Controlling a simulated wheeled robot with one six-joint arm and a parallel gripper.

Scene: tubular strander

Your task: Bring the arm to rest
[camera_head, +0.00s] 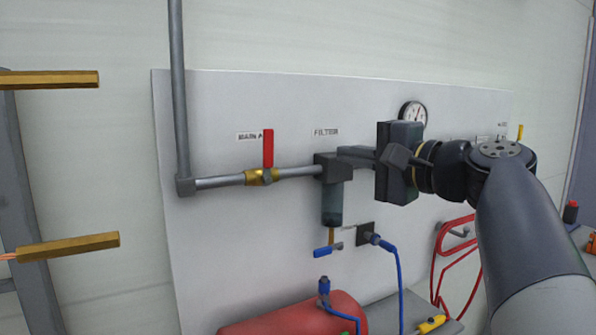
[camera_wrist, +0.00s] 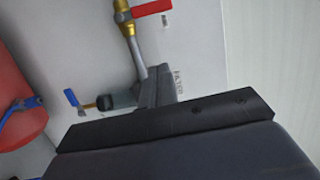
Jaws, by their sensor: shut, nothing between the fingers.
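My gripper (camera_head: 348,154) is shut and empty, with its fingers pointing left in the head view. My dark arm reaches in from the lower right. The fingertips appear close to the top of the filter (camera_head: 331,201), overlapping it in the picture; I cannot tell whether they touch. In the wrist view, the dark gripper body fills the lower part, and the grey fingers (camera_wrist: 158,88) show beyond it, with the filter bowl (camera_wrist: 120,102) at their left.
A pipe with a red-handled brass valve (camera_head: 268,150) runs left of the filter. A blue-handled drain valve (camera_head: 326,250) hangs below. A gauge (camera_head: 413,114) is behind my gripper. A red tank (camera_head: 300,317) and blue hose (camera_head: 397,270) are lower. Brass bars (camera_head: 68,246) project at left.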

